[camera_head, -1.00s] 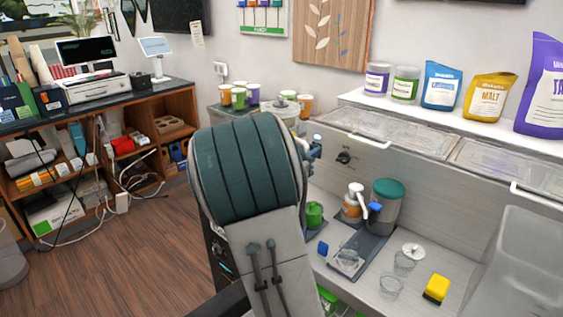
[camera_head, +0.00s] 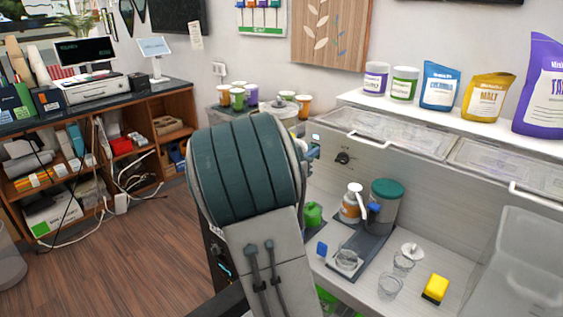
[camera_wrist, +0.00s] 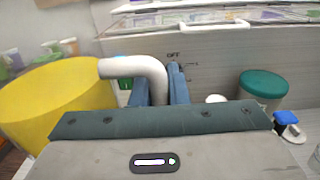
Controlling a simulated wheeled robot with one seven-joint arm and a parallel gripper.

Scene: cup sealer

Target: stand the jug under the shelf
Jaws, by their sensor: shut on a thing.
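The jug (camera_wrist: 55,105) shows in the wrist view as a large yellow body at the left, with a pale curved handle (camera_wrist: 140,68). My gripper (camera_wrist: 163,88) is shut on this handle, with its blue fingers on either side. The jug's base is out of sight, so I cannot tell its height above any surface. In the head view my arm hides the jug and most of the gripper. The white shelf (camera_head: 440,118) runs along the wall at the right, above the steel counter (camera_head: 415,285).
A pump bottle (camera_head: 352,203) and a green-lidded canister (camera_head: 385,208) stand on the counter against the back panel. Clear cups (camera_head: 390,286) and a yellow sponge (camera_head: 435,289) lie nearer. Pouches and tubs line the shelf. Several coloured cups (camera_head: 238,98) stand at the back left.

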